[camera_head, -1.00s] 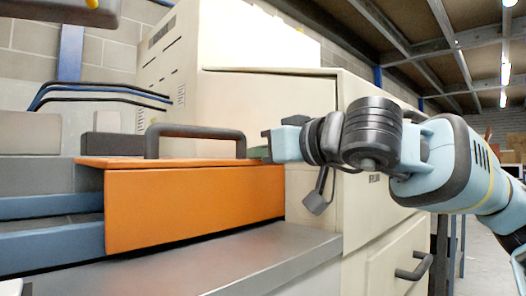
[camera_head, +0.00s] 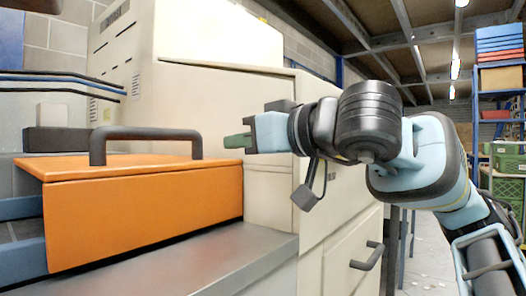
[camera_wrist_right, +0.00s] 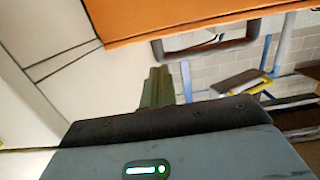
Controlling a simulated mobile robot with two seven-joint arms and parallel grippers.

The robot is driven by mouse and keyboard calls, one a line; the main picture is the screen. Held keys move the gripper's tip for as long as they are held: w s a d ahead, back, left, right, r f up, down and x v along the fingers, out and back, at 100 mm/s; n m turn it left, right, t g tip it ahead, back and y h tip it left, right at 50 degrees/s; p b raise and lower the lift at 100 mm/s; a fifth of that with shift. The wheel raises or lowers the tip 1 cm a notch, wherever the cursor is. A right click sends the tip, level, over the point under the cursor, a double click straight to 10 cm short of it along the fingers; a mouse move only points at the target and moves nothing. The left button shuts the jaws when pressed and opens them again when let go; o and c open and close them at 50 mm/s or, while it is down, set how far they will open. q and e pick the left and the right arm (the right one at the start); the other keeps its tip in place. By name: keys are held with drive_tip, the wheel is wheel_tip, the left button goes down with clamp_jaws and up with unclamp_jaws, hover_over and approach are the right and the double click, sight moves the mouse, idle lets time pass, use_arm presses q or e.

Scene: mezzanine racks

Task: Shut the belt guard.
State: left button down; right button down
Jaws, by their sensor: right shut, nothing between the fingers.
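The belt guard (camera_head: 145,211) is an orange box-like cover with a black bar handle (camera_head: 146,134) on its top. In the head view its top lies nearly level and its front panel hangs down, with a thin dark gap above the grey metal ledge. My left gripper is out of view.
A large cream machine housing (camera_head: 210,75) stands behind the guard and to its right. The grey metal ledge (camera_head: 210,262) runs in front. Blue rails (camera_head: 20,240) lie at the left. A rack with green crates (camera_head: 507,158) stands at the far right.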

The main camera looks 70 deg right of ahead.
drive_tip(key=shift+s+a+f+b, duration=0.15)
drive_tip(key=shift+s+f+b, duration=0.1)
drive_tip(key=shift+s, duration=0.45)
drive_tip(key=shift+s+a+f+b, duration=0.15)
drive_tip(key=shift+s+f+b, duration=0.1)
drive_tip(key=shift+s, duration=0.5)
drive_tip(key=shift+s+a+f+b, duration=0.15)
drive_tip(key=shift+s+f+b, duration=0.1)
drive_tip(key=shift+s, duration=0.45)
